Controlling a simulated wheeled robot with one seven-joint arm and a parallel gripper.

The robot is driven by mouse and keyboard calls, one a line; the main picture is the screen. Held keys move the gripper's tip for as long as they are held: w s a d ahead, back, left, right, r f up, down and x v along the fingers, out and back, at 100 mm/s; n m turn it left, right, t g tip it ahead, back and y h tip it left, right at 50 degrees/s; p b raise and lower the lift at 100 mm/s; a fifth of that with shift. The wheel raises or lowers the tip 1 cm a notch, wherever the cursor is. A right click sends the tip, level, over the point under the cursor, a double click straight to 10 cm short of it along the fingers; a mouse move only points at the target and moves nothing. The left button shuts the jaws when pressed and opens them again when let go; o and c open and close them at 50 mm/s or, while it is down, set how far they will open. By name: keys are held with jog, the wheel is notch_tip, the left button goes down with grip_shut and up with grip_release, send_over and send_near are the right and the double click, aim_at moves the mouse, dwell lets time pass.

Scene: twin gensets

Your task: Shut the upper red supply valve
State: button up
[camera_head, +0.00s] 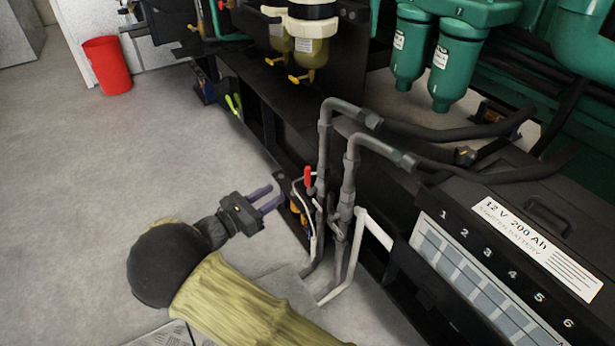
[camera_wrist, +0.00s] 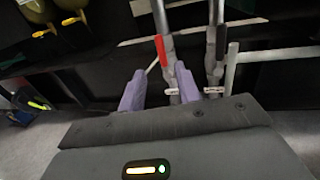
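The upper red supply valve shows as a red lever handle (camera_head: 308,176) on the left grey vertical pipe (camera_head: 324,150) in the head view. In the wrist view the red handle (camera_wrist: 161,51) stands roughly upright along the pipe, just beyond my fingertips. My gripper (camera_head: 270,198) is to the left of the valve and points at the pipes, with a gap between its fingertips and the handle. In the wrist view the two purple fingers (camera_wrist: 161,80) are apart with nothing between them. The handle lies ahead, between the fingers in the picture, nearer the right one.
A second grey pipe (camera_head: 348,185) runs to the right, with a pale bracket (camera_head: 372,230) beside it. A battery box (camera_head: 510,240) stands at the right. Green filters (camera_head: 455,70) are behind. A red bin (camera_head: 107,66) stands far left.

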aim_at(306, 174)
jog(key=b+x, duration=0.5)
jog(key=x, duration=0.8)
jog(key=shift+w, duration=0.1)
grip_shut()
